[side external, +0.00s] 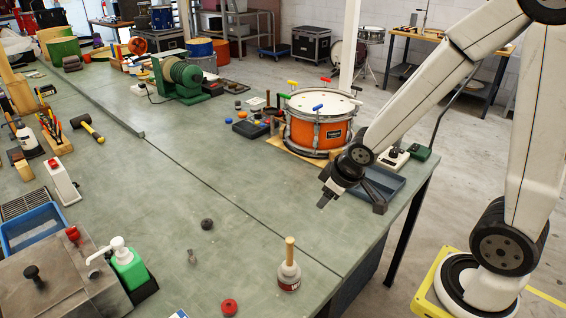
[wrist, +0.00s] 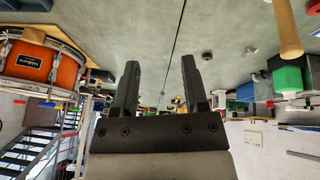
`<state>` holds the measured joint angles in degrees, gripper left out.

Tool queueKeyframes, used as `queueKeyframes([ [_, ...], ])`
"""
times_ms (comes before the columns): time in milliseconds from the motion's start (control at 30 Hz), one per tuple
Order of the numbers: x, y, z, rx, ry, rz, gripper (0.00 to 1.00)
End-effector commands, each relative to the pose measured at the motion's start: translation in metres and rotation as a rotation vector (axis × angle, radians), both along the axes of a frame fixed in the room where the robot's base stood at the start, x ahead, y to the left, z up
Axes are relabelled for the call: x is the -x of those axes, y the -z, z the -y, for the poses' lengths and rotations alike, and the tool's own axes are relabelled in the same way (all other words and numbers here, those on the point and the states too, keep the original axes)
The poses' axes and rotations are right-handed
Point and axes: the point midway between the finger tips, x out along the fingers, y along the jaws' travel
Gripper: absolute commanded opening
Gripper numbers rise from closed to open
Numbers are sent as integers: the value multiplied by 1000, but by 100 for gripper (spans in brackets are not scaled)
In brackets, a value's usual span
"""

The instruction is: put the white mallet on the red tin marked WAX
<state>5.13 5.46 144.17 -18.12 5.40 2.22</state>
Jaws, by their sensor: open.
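My gripper (side external: 325,201) hangs above the bench, behind and right of the mallet, apart from both. In the wrist view my gripper (wrist: 160,64) is open and empty.
An orange drum (side external: 319,132) stands behind my gripper, with a dark tray (side external: 380,184) close by. A green pump bottle (side external: 129,266) and grey box (side external: 62,285) are at the front left. A dark knob (side external: 207,224) lies mid-bench. The bench middle is largely clear.

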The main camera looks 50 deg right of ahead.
Motion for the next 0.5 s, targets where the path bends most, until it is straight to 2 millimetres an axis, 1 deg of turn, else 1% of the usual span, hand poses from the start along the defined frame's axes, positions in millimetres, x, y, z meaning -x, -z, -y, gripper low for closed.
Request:
queueKeyframes([
  [100, 21, -1, -14, -48, 74, -83, 57],
  [200, 35, -2, -24, -85, 120, -141, 57],
  [333, 46, -2, -33, -118, 152, -185, 57],
  [500, 50, -2, -35, -128, 163, -201, 57],
])
